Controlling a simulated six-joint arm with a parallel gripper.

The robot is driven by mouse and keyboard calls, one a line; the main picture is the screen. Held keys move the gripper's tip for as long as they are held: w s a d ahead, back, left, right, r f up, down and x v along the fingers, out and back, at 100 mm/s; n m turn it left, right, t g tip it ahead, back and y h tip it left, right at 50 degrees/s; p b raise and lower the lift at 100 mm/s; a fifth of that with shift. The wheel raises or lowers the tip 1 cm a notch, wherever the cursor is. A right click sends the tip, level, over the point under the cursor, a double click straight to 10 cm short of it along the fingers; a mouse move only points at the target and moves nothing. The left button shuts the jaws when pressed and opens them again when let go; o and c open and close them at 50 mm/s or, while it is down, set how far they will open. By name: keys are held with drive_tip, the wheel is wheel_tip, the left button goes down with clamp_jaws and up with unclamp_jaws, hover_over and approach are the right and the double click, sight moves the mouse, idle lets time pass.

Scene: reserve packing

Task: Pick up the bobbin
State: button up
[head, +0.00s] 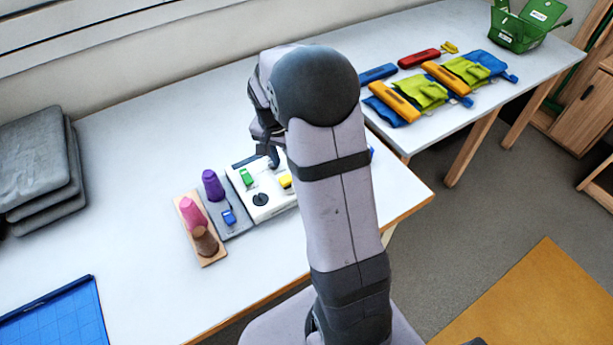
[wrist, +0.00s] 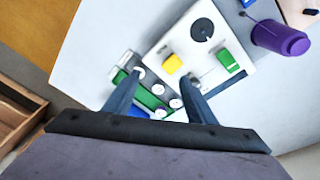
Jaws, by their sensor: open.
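My gripper (wrist: 162,78) is open, with its two fingers apart and nothing held between them. In the wrist view they point at a green tray (wrist: 147,97) with several small white round pieces (wrist: 157,89); these may be bobbins, but I cannot tell for sure. The white pieces show between and close to the fingers. In the head view my gripper (head: 270,150) is over the far side of the white board, and my arm hides the tray.
The white board (wrist: 191,48) carries a yellow block (wrist: 172,64), a green block (wrist: 228,61) and a black disc (wrist: 202,29). A purple cup-shaped piece (head: 212,185) stands left of it, with pink (head: 192,213) and brown (head: 205,240) ones. The table's left middle is clear.

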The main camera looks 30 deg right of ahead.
drive_tip(key=shift+w+d+f+m+h+p, duration=0.15)
drive_tip(key=shift+w+d+f+m, duration=0.85)
drive_tip(key=shift+d+f, duration=0.9)
drive_tip(key=shift+w+d+f+m+h+p, duration=0.15)
drive_tip(key=shift+w+d+f+m, duration=0.8)
drive_tip(key=shift+f, duration=1.65)
drive_tip(key=shift+w+d+f+m+h+p, duration=0.15)
drive_tip(key=shift+w+d+f+m, duration=0.4)
drive_tip(key=shift+w+d+f, duration=1.15)
drive_tip(key=shift+s+f, duration=0.35)
drive_tip(key=shift+f, duration=0.15)
drive_tip(key=c, duration=1.1)
